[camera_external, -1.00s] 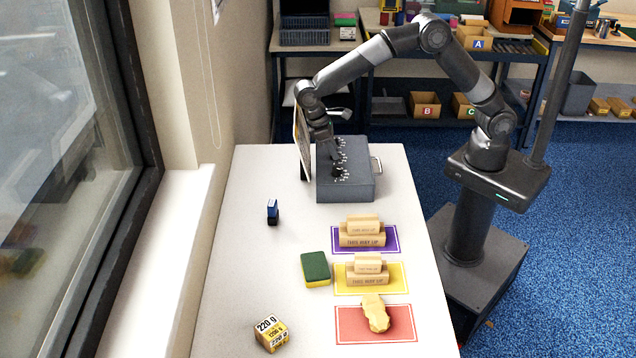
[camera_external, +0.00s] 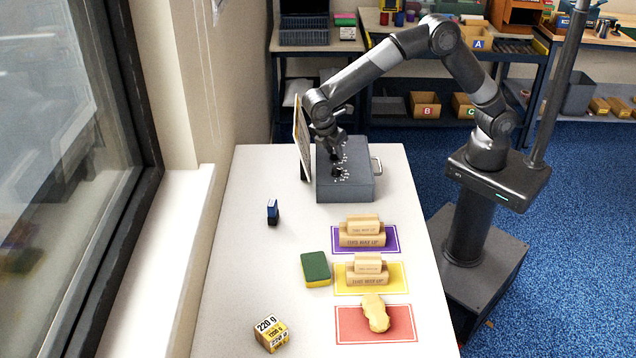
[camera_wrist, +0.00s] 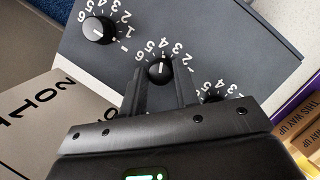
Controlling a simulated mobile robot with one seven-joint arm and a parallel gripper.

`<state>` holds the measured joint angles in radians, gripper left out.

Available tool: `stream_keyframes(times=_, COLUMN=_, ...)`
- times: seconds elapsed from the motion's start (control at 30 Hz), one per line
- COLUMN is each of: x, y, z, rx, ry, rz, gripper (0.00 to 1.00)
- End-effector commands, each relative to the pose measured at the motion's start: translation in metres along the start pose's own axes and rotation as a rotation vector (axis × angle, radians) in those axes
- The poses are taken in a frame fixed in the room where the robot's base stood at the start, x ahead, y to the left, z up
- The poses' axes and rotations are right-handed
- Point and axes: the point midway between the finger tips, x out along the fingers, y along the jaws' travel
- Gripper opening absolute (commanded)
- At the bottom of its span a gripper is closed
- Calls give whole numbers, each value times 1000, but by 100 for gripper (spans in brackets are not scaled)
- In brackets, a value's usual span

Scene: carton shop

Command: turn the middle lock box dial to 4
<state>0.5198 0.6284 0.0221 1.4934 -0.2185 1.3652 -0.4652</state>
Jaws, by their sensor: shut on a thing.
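The grey lock box (camera_external: 345,191) stands at the far end of the white table, with a row of black dials on top. In the wrist view, the middle dial (camera_wrist: 159,69) sits between the two fingers of my gripper (camera_wrist: 160,88), which is shut on it. Its white pointer line points up in the picture, toward the small numbers around 3 and 4; the exact number is hard to read. Another dial (camera_wrist: 99,28) is at upper left, and a third (camera_wrist: 212,96) is partly hidden by my gripper. In the external view my gripper (camera_external: 336,160) is over the box.
A board (camera_external: 302,140) stands upright just left of the box. The table's left middle is clear.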

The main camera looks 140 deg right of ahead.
Motion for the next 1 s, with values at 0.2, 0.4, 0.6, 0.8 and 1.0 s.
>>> stream_keyframes(times=0.2, x=1, y=-1, z=0, rx=-60, ry=0, rz=24, gripper=5)
stream_keyframes(times=0.4, x=1, y=0, z=0, rx=-77, ry=0, rz=32, gripper=5)
stream_keyframes(times=0.6, x=1, y=0, z=0, rx=-78, ry=0, rz=32, gripper=5)
stream_keyframes(times=0.8, x=1, y=0, z=0, rx=-77, ry=0, rz=31, gripper=34)
stream_keyframes(times=1.0, x=1, y=0, z=0, rx=-77, ry=0, rz=32, gripper=50)
